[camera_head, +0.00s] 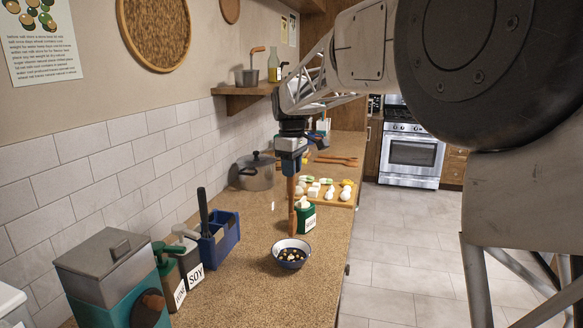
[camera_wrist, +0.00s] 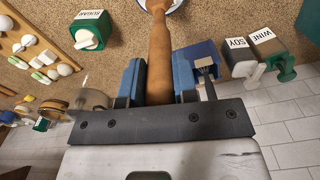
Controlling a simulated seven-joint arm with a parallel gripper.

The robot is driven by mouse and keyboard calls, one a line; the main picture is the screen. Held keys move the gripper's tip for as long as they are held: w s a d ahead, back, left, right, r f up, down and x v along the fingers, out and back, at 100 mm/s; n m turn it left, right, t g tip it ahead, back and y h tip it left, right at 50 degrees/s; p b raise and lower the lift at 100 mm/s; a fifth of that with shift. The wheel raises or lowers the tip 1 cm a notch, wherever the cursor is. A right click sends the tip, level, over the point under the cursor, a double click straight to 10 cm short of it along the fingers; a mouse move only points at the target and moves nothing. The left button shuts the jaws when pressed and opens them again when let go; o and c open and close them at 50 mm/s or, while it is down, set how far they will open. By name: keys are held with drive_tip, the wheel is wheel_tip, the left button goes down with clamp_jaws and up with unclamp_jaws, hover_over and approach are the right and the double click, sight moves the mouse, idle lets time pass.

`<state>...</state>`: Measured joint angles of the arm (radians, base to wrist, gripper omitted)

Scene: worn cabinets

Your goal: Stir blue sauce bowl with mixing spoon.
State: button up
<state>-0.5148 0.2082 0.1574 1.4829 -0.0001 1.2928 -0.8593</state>
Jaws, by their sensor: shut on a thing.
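My gripper (camera_head: 291,160) points down over the counter and is shut on the wooden handle of the mixing spoon (camera_head: 291,195). In the wrist view, the spoon (camera_wrist: 159,45) runs between the two blue fingers (camera_wrist: 158,82) toward the top edge. The blue bowl (camera_head: 276,248) stands upright on the counter below, with dark sauce and pale chunks inside. The spoon's lower end overlaps the bowl's far rim in the head view; I cannot tell whether it is inside or above it. Only a sliver of the bowl (camera_wrist: 175,5) shows in the wrist view.
A green sugar jar (camera_head: 306,218) stands just behind the bowl. A blue caddy (camera_head: 220,245), soy (camera_head: 189,262) and wine (camera_head: 168,275) bottles stand left. A cutting board (camera_head: 335,200) with food and a pot (camera_head: 256,175) are farther back. Counter right of the bowl is clear.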

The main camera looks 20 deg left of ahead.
sight(291, 191)
drive_tip(key=shift+f, duration=4.95)
drive_tip(key=shift+d, duration=0.2)
